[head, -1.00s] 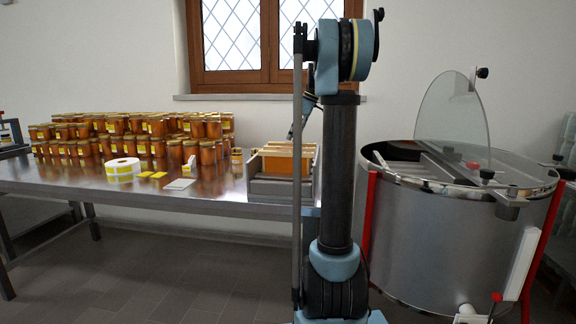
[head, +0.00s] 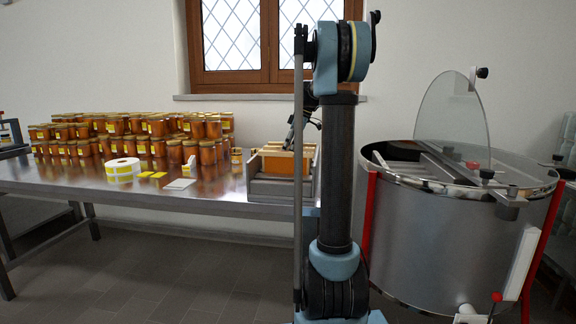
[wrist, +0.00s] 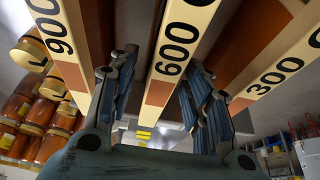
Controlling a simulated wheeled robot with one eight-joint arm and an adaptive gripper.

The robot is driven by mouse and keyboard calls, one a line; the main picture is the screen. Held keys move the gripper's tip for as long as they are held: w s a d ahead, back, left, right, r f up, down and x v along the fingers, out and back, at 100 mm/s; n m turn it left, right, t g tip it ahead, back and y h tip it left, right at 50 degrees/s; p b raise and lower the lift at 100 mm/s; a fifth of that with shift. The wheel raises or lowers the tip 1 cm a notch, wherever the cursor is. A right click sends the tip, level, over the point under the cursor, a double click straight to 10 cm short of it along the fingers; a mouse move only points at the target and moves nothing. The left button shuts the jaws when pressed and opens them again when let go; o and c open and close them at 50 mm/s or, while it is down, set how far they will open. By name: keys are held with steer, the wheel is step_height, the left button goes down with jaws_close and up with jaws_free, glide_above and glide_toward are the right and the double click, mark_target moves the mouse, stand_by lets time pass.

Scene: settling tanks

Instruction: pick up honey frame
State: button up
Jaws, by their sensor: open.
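Honey frames with pale wooden bars stand in a grey crate (head: 270,190) at the table's right end. In the wrist view three bars show: 900 (wrist: 62,40) at left, 600 (wrist: 176,50) in the middle and 300 (wrist: 285,58) at right. My gripper (wrist: 162,95) is open, with one blue-grey finger on each side of the 600 bar. Gaps show between the fingers and that bar. In the head view my gripper (head: 291,136) is dark and angled just above the crate, partly hidden by my arm, which also covers the crate's right part.
Many honey jars (head: 130,128) fill the back of the steel table (head: 100,181). A label roll (head: 124,170) and cards lie at its front. A steel drum extractor (head: 440,240) with a raised clear lid stands at right.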

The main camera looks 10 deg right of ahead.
steer(key=shift+f, duration=0.25)
stand_by(0.4)
jaws_close()
